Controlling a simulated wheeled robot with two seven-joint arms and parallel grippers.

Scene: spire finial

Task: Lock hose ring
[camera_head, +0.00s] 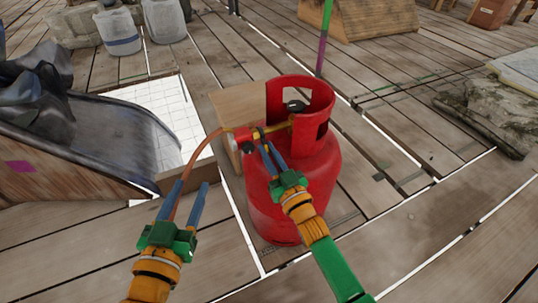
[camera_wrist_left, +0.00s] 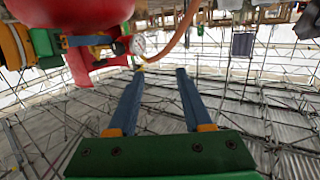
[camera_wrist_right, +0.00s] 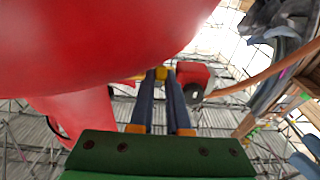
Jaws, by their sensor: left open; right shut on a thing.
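A red gas cylinder (camera_head: 290,185) stands upright in the head view. A red regulator (camera_head: 243,140) is at its collar, and an orange hose (camera_head: 203,152) arches from it down to the left. A round gauge (camera_wrist_left: 137,44) shows in the left wrist view. I cannot make out a separate hose ring. My right gripper (camera_head: 262,138) is shut on a small yellow piece (camera_wrist_right: 161,73) beside the regulator; its fingers hide most of it. My left gripper (camera_head: 192,183) is open and empty, left of the cylinder and below the regulator, near the hose.
A wooden block (camera_head: 232,100) is behind the cylinder. A dark slide-like trough (camera_head: 90,135) with dark sheeting lies at left. White containers (camera_head: 118,32) stand at back left. A striped pole (camera_head: 324,38) rises behind. Planks to the right are clear up to a stone slab (camera_head: 485,108).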

